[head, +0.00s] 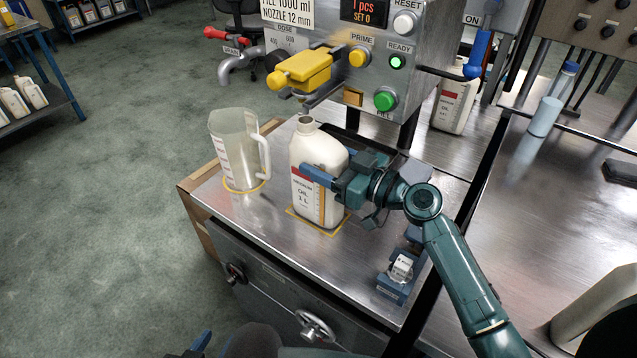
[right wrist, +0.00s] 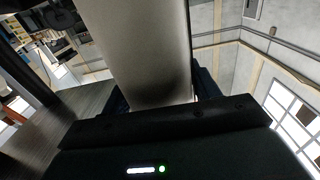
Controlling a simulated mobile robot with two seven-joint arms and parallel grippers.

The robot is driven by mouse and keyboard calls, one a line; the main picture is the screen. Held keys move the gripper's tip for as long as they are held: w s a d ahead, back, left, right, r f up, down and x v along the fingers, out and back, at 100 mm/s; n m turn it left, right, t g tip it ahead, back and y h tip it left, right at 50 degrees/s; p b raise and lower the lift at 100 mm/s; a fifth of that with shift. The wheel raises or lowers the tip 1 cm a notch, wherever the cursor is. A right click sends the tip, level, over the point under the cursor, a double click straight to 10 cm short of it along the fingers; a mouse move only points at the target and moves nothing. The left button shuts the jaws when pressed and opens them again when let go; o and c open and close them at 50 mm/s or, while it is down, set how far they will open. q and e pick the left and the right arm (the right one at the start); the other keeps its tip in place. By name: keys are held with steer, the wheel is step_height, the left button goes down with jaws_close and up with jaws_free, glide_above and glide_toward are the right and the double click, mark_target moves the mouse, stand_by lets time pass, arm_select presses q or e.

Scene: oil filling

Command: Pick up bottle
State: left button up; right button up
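The white oil bottle (head: 306,206), uncapped and with a red-and-white label, stands upright on a yellow-outlined square on the steel bench in the head view. My right gripper (head: 328,172) reaches it from the right, with one blue finger across the label side. In the right wrist view the bottle (right wrist: 150,50) fills the gap between the fingers (right wrist: 160,95), which appear to press on both sides. The far finger is mostly hidden by the bottle in the head view. Only a blue tip of my left gripper (head: 201,342) shows at the bottom edge.
A clear measuring jug (head: 232,150) stands left of the bottle. The filling machine (head: 350,50) with its yellow nozzle unit (head: 300,70) overhangs behind. A small blue holder with a white cap (head: 401,268) sits at front right. The bench front is clear.

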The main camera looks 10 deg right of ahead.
jaws_close()
steer(key=shift+r, duration=0.2)
stand_by(0.6)
